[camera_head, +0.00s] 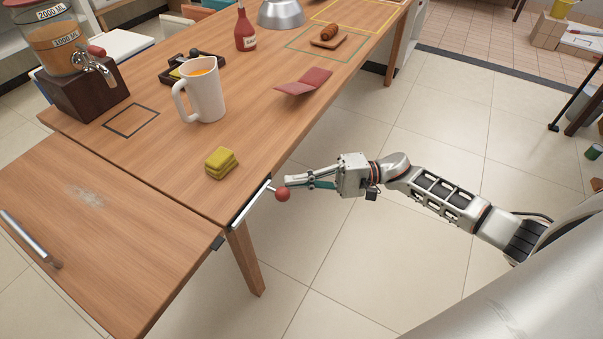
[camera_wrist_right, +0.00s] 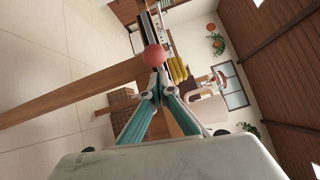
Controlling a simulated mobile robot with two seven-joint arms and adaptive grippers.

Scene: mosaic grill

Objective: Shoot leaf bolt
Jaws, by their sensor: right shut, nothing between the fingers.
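The leaf bolt (camera_head: 250,203) is a pale metal bar along the table's edge, close to the seam between the main table top and the lower-left leaf (camera_head: 110,235). Its red ball knob (camera_head: 282,194) sticks out over the floor side. My right gripper (camera_head: 287,182) is shut and empty, with its fingertips right at the knob. In the right wrist view the knob (camera_wrist_right: 154,56) sits just beyond the closed fingertips (camera_wrist_right: 157,75); I cannot tell whether they touch. My left gripper is not in view.
On the main table stand yellow sponges (camera_head: 221,163), a white mug (camera_head: 200,90), a drink dispenser (camera_head: 75,55), a red bottle (camera_head: 245,28) and a reddish folded item (camera_head: 303,82). A table leg (camera_head: 245,262) stands below the seam. The tiled floor right of the table is open.

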